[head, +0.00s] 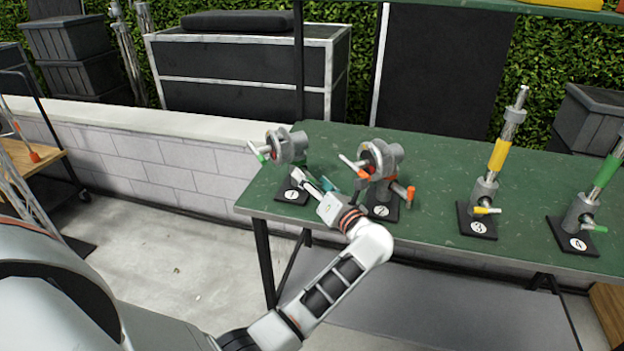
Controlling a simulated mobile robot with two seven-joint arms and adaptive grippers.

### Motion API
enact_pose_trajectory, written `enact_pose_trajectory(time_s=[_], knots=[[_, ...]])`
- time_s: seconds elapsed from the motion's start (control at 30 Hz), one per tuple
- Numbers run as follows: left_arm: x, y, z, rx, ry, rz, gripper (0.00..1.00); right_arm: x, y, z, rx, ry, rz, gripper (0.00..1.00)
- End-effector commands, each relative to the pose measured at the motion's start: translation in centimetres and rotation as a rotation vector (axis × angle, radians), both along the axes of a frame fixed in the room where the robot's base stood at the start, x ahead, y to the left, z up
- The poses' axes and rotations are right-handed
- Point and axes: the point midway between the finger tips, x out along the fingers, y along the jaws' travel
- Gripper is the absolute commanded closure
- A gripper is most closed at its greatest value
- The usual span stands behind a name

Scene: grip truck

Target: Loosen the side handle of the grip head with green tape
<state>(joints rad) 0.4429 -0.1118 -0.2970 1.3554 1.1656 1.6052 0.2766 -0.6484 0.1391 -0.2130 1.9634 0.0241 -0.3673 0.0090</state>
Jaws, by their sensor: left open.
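A grey grip head (288,147) stands on the small black base marked 1, at the left end of the green table. A handle with a green end (263,153) sticks out to its left. My left gripper (311,179) is open, with its fingers in front of and below this head, beside its post. I cannot tell whether a finger touches it. The gripper and its fingers partly hide the lower part of the stand. A teal piece (331,184) shows by the fingers; I cannot tell what it belongs to. My right gripper is not in view.
A second grip head (387,156) with orange-ended handles stands close on the right, on base 2. Post 3 (497,155) has yellow tape; post 4 (606,172) has green tape. The green table (437,215) is bare between bases 2 and 3.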

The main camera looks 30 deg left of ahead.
Motion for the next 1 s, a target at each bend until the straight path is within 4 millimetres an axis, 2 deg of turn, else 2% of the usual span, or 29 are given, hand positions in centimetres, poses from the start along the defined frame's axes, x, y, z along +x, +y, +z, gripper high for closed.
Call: enact_pose_trajectory(time_s=[0.07,0.1,0.23,0.57,0.77,1.0], knots=[[0.0,0.0,0.0,0.0,0.0,0.0,0.42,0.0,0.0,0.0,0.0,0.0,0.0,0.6],[0.0,0.0,0.0,0.0,0.0,0.0,0.47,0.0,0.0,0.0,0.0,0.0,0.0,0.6],[0.0,0.0,0.0,0.0,0.0,0.0,0.81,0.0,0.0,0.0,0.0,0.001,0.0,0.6],[0.0,0.0,-0.2,-0.012,-0.018,0.001,0.81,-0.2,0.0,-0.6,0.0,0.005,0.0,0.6],[0.0,0.1,-0.5,-0.057,-0.089,0.003,0.81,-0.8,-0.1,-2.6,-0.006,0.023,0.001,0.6],[-0.1,0.1,-1.0,-0.158,-0.249,0.002,0.81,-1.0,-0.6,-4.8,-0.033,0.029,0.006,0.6]])
